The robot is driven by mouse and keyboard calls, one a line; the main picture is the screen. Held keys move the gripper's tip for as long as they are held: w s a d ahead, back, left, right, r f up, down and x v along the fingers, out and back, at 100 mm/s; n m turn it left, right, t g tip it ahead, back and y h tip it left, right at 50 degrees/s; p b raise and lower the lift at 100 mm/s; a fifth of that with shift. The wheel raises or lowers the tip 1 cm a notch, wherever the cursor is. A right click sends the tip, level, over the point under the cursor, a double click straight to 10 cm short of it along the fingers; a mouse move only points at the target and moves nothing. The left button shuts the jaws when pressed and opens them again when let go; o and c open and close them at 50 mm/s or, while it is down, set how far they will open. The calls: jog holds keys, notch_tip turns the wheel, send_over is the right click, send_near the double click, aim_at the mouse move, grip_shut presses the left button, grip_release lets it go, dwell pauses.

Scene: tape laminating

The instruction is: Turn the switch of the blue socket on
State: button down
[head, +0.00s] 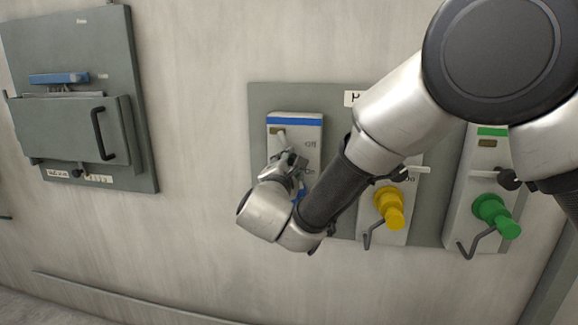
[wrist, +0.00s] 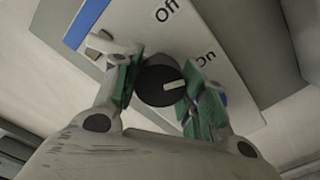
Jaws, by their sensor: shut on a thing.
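The blue socket (head: 294,122) is a light box with a blue stripe on top, at the left of the grey wall panel. Its "Off" label (wrist: 165,10) and "On" label (wrist: 205,58) show in the wrist view. The switch (wrist: 155,75) is a round black knob with a white mark. The mark points right, roughly to the "On" side. My gripper (head: 288,165) is in front of this box. In the wrist view, its two green-padded fingers (wrist: 160,88) are shut on the knob, one on each side. In the head view the knob is hidden by my gripper.
To the right on the same panel (head: 345,125) are a yellow plug (head: 389,206) and a green plug (head: 495,214), with bent hooks below. A grey wall cabinet (head: 75,125) with a black handle is at the left. The wall between is clear.

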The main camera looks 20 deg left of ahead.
jog(key=shift+w+r+m, duration=0.1)
jog(key=shift+r+m, duration=0.05)
jog(key=shift+m, duration=2.05)
jog(key=c, duration=0.8)
grip_release()
jog(key=v, duration=1.2)
